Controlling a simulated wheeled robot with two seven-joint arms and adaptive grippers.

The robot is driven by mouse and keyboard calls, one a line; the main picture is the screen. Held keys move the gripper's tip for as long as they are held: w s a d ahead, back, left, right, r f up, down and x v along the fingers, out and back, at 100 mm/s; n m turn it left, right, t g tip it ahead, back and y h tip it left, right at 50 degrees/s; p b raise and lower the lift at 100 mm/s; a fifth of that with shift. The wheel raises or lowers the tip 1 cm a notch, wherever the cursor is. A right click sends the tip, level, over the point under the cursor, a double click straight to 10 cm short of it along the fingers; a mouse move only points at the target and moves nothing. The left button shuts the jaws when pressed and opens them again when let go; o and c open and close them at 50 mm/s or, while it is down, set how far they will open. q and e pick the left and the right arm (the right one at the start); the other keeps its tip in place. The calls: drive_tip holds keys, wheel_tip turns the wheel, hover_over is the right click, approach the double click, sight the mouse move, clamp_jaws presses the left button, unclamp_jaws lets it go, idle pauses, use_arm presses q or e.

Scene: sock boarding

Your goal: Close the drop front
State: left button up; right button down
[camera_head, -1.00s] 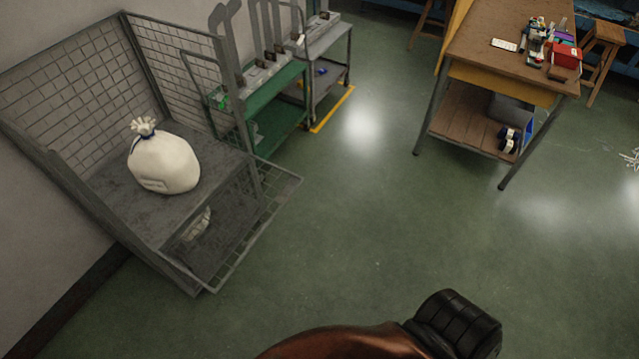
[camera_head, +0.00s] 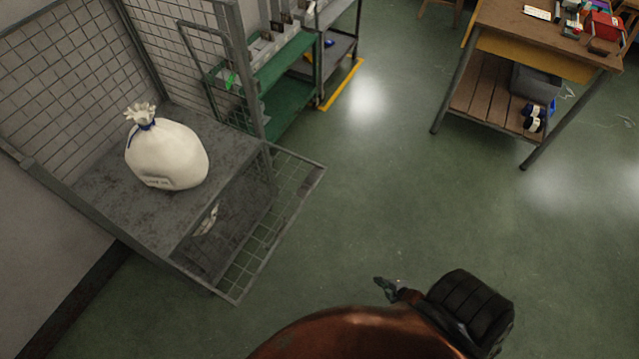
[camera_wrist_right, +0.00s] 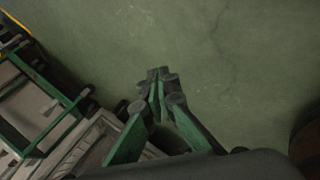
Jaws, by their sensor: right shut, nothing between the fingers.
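The drop front (camera_head: 262,254) is a grey wire-mesh panel on the near right side of a grey mesh cage (camera_head: 88,215). It is down, jutting out low from the cage below the shelf level, and the cage's front stands open. A white tied sack (camera_head: 168,156) sits on the cage's upper shelf. My right gripper (camera_head: 380,284) is to the right of the drop front, apart from it, over open floor. In the right wrist view its green and grey fingers (camera_wrist_right: 158,77) are shut and empty. My left gripper is not in view.
A green trolley (camera_head: 290,93) stands just behind the cage. A wooden workbench (camera_head: 520,25) with small items on it is at the back right. Green floor between the cage and the workbench is clear.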

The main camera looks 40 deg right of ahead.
drive_tip(key=w+d+r+n+t+b, duration=0.35)
drive_tip(key=w+r+n, duration=0.35)
drive_tip(key=w, duration=0.5)
use_arm(q)
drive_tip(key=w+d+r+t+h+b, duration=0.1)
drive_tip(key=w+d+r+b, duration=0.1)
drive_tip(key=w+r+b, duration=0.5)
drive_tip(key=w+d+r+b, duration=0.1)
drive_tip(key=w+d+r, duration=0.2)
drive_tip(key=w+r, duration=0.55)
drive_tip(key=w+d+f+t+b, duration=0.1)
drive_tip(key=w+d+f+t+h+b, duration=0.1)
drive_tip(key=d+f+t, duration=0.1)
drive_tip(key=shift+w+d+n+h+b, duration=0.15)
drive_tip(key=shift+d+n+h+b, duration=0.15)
drive_tip(key=shift+b, duration=0.1)
use_arm(e)
drive_tip(key=w+a+r+n+t+y, duration=0.2)
drive_tip(key=w+r+n+t+y, duration=0.2)
drive_tip(key=w+r+n, duration=0.6)
drive_tip(key=w+a+r+n+t+y, duration=0.1)
drive_tip(key=w+r+n+t+y, duration=0.3)
drive_tip(key=w+r+n, duration=0.6)
wheel_tip(320, 180, up, 11)
drive_tip(key=w, duration=0.2)
drive_tip(key=shift+w+a+f+n, duration=0.15)
drive_tip(key=shift+w+a+n, duration=0.15)
drive_tip(key=shift+w+a, duration=0.1)
drive_tip(key=shift+d, duration=0.1)
